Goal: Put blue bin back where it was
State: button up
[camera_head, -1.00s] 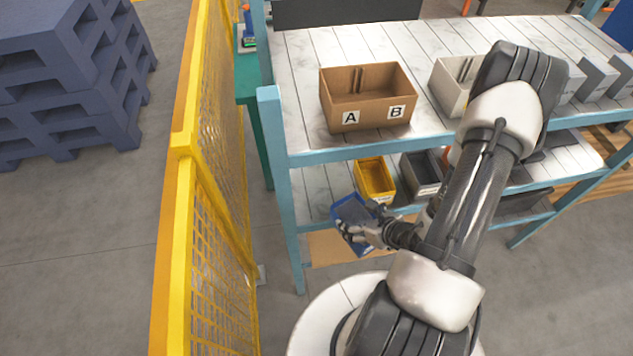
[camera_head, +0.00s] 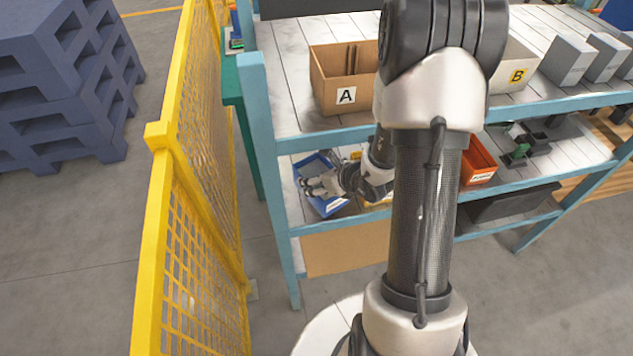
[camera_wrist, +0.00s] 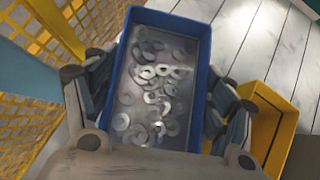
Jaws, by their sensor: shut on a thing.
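The blue bin (camera_head: 324,200) is at the left end of the lower shelf (camera_head: 290,216) in the head view, tilted in the picture. My gripper (camera_head: 318,185) is shut on it. In the wrist view the blue bin (camera_wrist: 204,40) lies between the two fingers of my gripper (camera_wrist: 155,105) and holds many grey metal washers (camera_wrist: 158,85). A yellow bin (camera_wrist: 268,125) stands close to its right in the wrist view. In the head view my arm mostly hides the yellow bin (camera_head: 374,202). I cannot tell whether the blue bin's underside touches the shelf.
A yellow mesh fence (camera_head: 205,150) stands left of the shelf. The upper shelf, with a cardboard box (camera_head: 331,105) marked A, is above my gripper. A blue-green post (camera_head: 270,180) rises at the shelf's left front corner. A red bin (camera_head: 479,160) is further right.

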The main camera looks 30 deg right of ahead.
aim_at(317, 186)
jog(key=shift+w+a, duration=0.1)
jog(key=shift+w, duration=1.1)
jog(key=shift+f+b, duration=0.85)
jog(key=shift+f, duration=0.85)
jog(key=shift+f, duration=0.15)
jog(key=o, duration=1.8)
jog(key=shift+s, duration=0.1)
